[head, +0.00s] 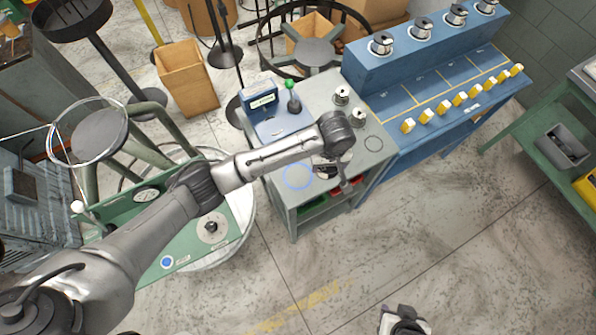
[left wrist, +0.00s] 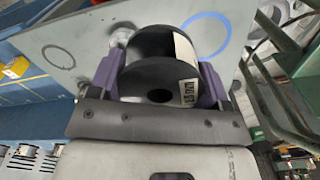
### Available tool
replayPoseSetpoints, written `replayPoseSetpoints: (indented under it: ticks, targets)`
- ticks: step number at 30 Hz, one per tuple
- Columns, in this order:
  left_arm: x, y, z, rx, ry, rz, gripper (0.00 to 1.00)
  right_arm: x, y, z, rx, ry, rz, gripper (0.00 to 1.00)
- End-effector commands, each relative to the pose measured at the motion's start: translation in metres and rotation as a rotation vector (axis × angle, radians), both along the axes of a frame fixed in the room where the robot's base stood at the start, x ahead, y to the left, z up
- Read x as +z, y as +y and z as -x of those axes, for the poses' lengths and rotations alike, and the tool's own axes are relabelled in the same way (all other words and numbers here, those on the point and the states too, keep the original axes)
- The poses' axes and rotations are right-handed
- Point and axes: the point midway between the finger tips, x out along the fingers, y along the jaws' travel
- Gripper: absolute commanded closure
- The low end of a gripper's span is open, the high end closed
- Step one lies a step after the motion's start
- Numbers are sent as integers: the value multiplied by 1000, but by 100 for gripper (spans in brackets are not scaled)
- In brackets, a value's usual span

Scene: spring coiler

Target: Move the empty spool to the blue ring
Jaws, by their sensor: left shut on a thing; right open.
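The empty spool (left wrist: 153,77) is black with a white label and sits between the purple fingers of my left gripper (left wrist: 158,82) in the left wrist view. That gripper (head: 335,178) is shut on it above the grey cart top in the head view, right of the blue ring. The blue ring (head: 298,177) is a thin circle marked on the cart top near its front left corner. It also shows in the left wrist view (left wrist: 228,31), beyond the spool to the upper right. The gap under the spool cannot be judged. My right gripper (head: 403,320) is open at the bottom edge, partly cut off.
On the grey cart (head: 281,190) stand two spools (head: 342,95) (head: 358,118) and a green-knobbed lever (head: 291,96). A dark ring (head: 374,144) on the top is empty. A blue bench (head: 425,85) with spools and yellow blocks adjoins on the right. The floor in front is clear.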

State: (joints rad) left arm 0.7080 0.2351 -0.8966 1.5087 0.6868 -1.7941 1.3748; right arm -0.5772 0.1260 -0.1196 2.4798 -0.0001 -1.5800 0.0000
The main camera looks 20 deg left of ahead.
Motion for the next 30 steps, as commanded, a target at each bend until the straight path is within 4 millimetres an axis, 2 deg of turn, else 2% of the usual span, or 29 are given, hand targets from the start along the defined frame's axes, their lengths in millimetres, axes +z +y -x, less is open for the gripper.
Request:
replayPoseSetpoints:
  ticks: [1,6,12,22,30]
  targets:
    - [-7,14,2,3,1,-5,55,0,0,0,-1,0,-1,57]
    - [-27,46,10,1,1,-3,55,-1,2,1,-4,2,-7,57]
    - [-43,71,15,0,0,-1,55,-1,3,1,-6,3,-10,57]
    - [-54,80,17,-2,1,0,55,-3,3,1,-5,3,-10,57]
    - [-86,81,18,-2,0,-1,55,-8,1,1,-1,3,-3,57]
